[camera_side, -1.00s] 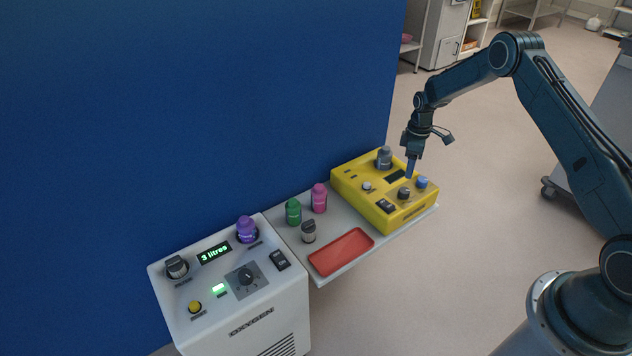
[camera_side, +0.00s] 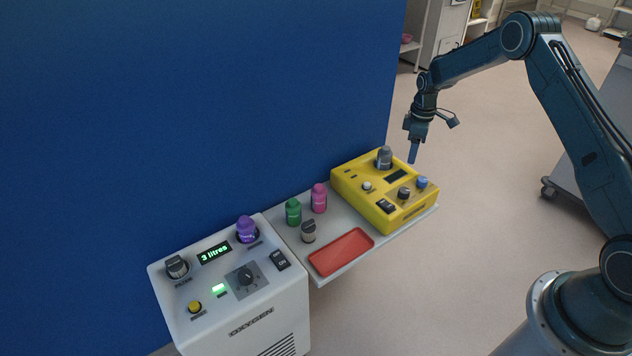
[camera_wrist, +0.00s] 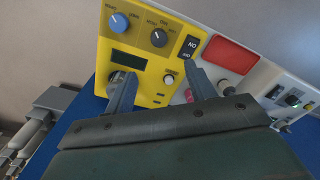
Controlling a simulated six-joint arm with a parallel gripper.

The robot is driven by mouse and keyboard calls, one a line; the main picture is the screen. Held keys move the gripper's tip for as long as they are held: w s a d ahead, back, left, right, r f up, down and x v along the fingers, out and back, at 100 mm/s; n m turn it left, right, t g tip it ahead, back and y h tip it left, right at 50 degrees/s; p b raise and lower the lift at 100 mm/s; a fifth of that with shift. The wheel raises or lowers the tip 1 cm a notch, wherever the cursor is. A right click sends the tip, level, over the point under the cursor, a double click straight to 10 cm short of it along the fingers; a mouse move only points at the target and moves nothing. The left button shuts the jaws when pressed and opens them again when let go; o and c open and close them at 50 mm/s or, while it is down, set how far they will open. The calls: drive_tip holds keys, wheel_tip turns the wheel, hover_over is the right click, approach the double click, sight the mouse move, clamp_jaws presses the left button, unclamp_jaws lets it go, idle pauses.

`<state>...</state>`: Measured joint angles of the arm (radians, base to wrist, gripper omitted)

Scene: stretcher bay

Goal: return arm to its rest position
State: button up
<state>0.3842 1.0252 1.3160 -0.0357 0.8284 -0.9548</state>
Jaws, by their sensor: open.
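My gripper (camera_side: 412,155) hangs just above the far right part of the yellow unit (camera_side: 349,190) in the side view, apart from it. In the wrist view my gripper (camera_wrist: 162,90) shows two separated fingers with nothing between them. Behind them lies the yellow unit (camera_wrist: 110,45), with a blue knob (camera_wrist: 119,22), dark knob (camera_wrist: 159,38), small screen (camera_wrist: 128,60) and pale button (camera_wrist: 168,80). A grey bottle-like item (camera_side: 384,158) stands in the unit's back part. It is largely hidden by a finger in the wrist view.
A shelf (camera_side: 345,218) holds a green bottle (camera_side: 293,211), a pink bottle (camera_side: 319,198), a grey-capped item (camera_side: 308,231) and a red tray (camera_side: 341,251). A white oxygen unit (camera_side: 250,320) reads "3 litres" and holds a purple bottle (camera_side: 246,229). A blue wall (camera_side: 200,100) stands behind. Open floor (camera_side: 490,150) lies to the right.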

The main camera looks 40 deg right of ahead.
drive_tip(key=s+a+r+m+t, duration=0.1)
drive_tip(key=s+a+r, duration=0.25)
drive_tip(key=r, duration=0.55)
drive_tip(key=s+a+r+m+t, duration=0.1)
drive_tip(key=s+a+r, duration=0.3)
drive_tip(key=r, duration=0.5)
drive_tip(key=s+a+r+m+t, duration=0.1)
drive_tip(key=s+a+r, duration=0.3)
drive_tip(key=r, duration=0.5)
drive_tip(key=s+a+r+m+t, duration=0.1)
drive_tip(key=s+a, duration=0.3)
drive_tip(key=s, duration=0.7)
drive_tip(key=s+a+r+m+t, duration=0.1)
drive_tip(key=s+a, duration=0.4)
drive_tip(key=s, duration=0.7)
wheel_tip(320, 180, up, 3)
drive_tip(key=shift+s+f+m+t, duration=0.2)
drive_tip(key=shift+s+m+t, duration=0.15)
drive_tip(key=shift+m, duration=0.55)
